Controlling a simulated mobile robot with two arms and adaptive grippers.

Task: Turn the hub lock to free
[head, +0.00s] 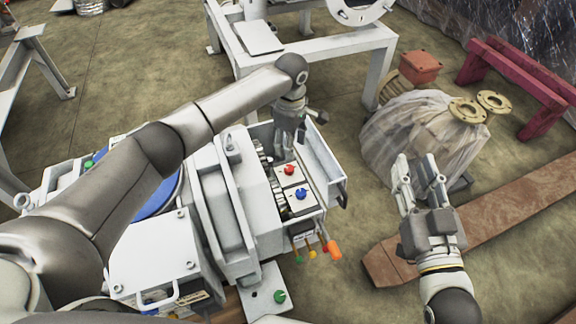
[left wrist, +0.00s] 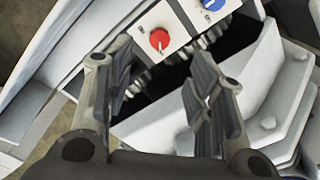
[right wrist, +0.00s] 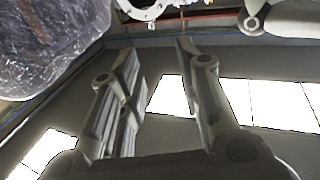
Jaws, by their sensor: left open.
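A red knob (head: 289,169) and a blue knob (head: 301,194) sit on light plates inside an open-sided housing on the white machine. The red knob (left wrist: 159,40) and the blue knob (left wrist: 211,5) also show in the left wrist view, the red one just beyond the fingertips. Their markings are too small to read, so I cannot tell which is the hub lock. My left gripper (head: 288,150) points down into the housing behind the red knob. Its fingers (left wrist: 165,75) are open and empty, apart from both knobs. My right gripper (head: 415,170) is open and empty, away from the machine.
The housing's side wall (head: 322,160) stands close to the left gripper. Toothed gearing lies beside the plates. An orange-tipped lever (head: 333,249) juts out in front. A wrapped bundle (head: 425,130) and a long beam (head: 510,215) lie right, near my right gripper.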

